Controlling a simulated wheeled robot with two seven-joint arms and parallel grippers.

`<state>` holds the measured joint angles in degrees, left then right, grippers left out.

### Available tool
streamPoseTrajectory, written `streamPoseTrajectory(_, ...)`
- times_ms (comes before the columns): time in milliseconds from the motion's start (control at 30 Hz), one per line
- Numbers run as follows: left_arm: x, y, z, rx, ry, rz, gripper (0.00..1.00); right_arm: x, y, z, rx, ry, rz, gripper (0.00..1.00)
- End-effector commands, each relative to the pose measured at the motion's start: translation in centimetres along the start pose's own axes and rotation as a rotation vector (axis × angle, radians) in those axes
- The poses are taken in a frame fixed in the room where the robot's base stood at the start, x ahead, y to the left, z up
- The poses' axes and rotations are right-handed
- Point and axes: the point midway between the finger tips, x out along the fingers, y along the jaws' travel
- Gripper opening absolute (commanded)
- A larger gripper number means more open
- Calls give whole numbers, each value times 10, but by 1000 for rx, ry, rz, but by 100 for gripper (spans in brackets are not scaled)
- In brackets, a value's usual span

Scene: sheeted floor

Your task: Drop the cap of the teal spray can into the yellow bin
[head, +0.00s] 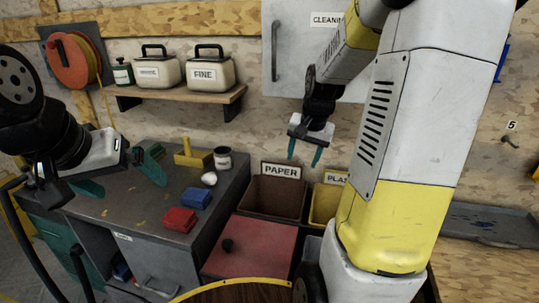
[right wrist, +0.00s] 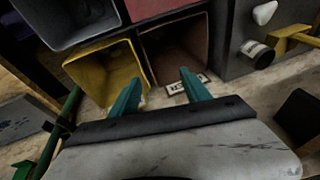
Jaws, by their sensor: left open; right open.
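The yellow bin (head: 322,207) stands right of the brown paper bin and is partly hidden behind my right arm. Its open mouth also shows in the right wrist view (right wrist: 98,70). My right gripper (head: 304,153) is open, empty and above the bins. Its teal fingers also show in the right wrist view (right wrist: 160,88), in front of the yellow and brown bins. My left gripper (head: 120,178) is open over the left part of the grey bench, with nothing visible between its fingers. I cannot make out a teal spray can or its cap.
The grey bench (head: 110,212) holds a red block (head: 179,220), a blue block (head: 196,198), a white lump (head: 209,178), a labelled jar (head: 222,158) and a yellow piece (head: 193,156). The brown paper bin (head: 274,198) and a red-topped box (head: 250,250) stand beside it.

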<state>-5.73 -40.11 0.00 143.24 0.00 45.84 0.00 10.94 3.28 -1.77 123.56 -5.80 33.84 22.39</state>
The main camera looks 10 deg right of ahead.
Motion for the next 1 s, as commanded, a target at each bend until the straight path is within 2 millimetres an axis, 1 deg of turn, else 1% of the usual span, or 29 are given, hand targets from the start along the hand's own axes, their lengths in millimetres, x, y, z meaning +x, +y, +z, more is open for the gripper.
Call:
streamPoseTrajectory(33,0,0,0,0,0,0,100,-25,-10,13,-53,22,-24,55)
streamPoseTrajectory(100,0,0,0,0,0,0,100,-51,-19,32,-122,41,-52,55)
streamPoseTrajectory(167,0,0,0,0,0,0,100,-72,-26,50,-184,58,-76,55)
streamPoseTrajectory(200,0,0,0,0,0,0,100,-85,-29,63,-225,70,-91,55)
streamPoseTrajectory(267,0,0,0,0,0,0,100,-103,-32,82,-287,88,-115,55)
streamPoseTrajectory(300,0,0,0,0,0,0,100,-114,-34,96,-327,99,-131,55)
streamPoseTrajectory(400,0,0,0,0,0,0,100,-135,-35,127,-423,129,-166,55)
streamPoseTrajectory(500,0,0,0,0,0,0,100,-149,-34,153,-500,151,-196,55)
streamPoseTrajectory(633,0,0,0,0,0,0,100,-158,-32,174,-565,172,-218,55)
streamPoseTrajectory(767,0,0,0,0,0,0,100,-160,-30,182,-591,178,-227,55)
streamPoseTrajectory(1000,0,0,0,0,0,0,100,-161,-30,182,-592,178,-227,55)
